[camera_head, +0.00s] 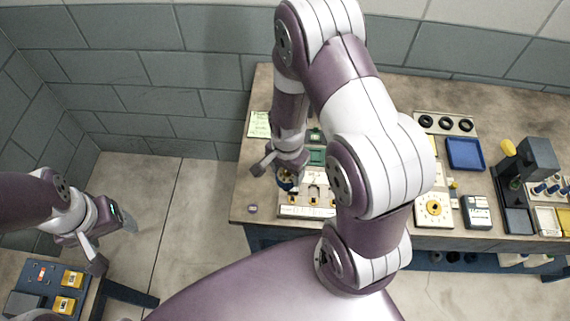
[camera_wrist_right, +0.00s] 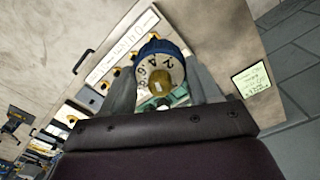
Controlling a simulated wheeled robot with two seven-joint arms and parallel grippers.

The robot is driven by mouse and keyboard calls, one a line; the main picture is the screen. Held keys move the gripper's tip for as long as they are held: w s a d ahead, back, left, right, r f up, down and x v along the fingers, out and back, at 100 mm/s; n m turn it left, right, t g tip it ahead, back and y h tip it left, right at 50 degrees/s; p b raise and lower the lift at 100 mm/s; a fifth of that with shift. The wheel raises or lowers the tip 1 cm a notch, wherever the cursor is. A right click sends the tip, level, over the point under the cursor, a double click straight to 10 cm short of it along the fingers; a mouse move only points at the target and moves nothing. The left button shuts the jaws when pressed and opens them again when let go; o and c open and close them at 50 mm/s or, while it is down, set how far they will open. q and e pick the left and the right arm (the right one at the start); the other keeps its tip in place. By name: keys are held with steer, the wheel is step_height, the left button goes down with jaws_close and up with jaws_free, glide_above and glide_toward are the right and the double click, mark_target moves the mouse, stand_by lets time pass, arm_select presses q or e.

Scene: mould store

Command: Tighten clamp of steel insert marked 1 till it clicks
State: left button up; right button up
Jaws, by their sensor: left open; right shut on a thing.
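My right gripper (camera_head: 283,172) is over the left end of the long workbench, shut on a round blue-rimmed tool (camera_head: 286,186). In the right wrist view the tool (camera_wrist_right: 165,47) has a pale dial face with dark numerals and a brownish-yellow centre, between the two grey fingers. A pale board (camera_head: 305,211) with clamp-like fittings and yellow parts lies beside and under the tool; it also shows in the right wrist view (camera_wrist_right: 128,38). I cannot read which insert is marked 1, and the tool's lower end is hidden. My left gripper (camera_head: 112,243) is open and empty, away from the bench.
A green note (camera_head: 259,124) lies at the bench's left end. Right of my arm are a blue tray (camera_head: 465,153), a board with black rings (camera_head: 446,123), a yellow-ringed dial plate (camera_head: 434,208) and a dark press-like stand (camera_head: 538,160). A low blue table (camera_head: 40,272) stands lower left.

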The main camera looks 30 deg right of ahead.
steer(key=f+b, duration=0.1)
steer(key=d+f+b, duration=0.1)
steer(key=f, duration=0.1)
steer(key=f+b, duration=0.1)
steer(key=b, duration=0.1)
steer(key=shift+s+d+f, duration=0.15)
steer(key=shift+s+f, duration=0.2)
steer(key=shift+s, duration=0.05)
steer(key=shift+w+f, duration=0.1)
steer(key=shift+f, duration=0.1)
steer(key=shift+s+d, duration=0.3)
steer(key=shift+s, duration=0.1)
steer(key=shift+w+a, duration=0.25)
arm_select(q)
steer(key=f, duration=0.1)
steer(key=s+d+f, duration=0.1)
steer(key=f, duration=0.1)
steer(key=shift+s+d+f, duration=0.15)
steer(key=shift+d+f, duration=0.2)
steer(key=shift+f, duration=0.05)
steer(key=shift+s+d, duration=0.15)
arm_select(e)
steer(key=shift+s+d, duration=0.15)
steer(key=shift+d, duration=0.05)
steer(key=shift+a+f, duration=0.15)
steer(key=shift+a, duration=0.05)
steer(key=shift+d+f, duration=0.1)
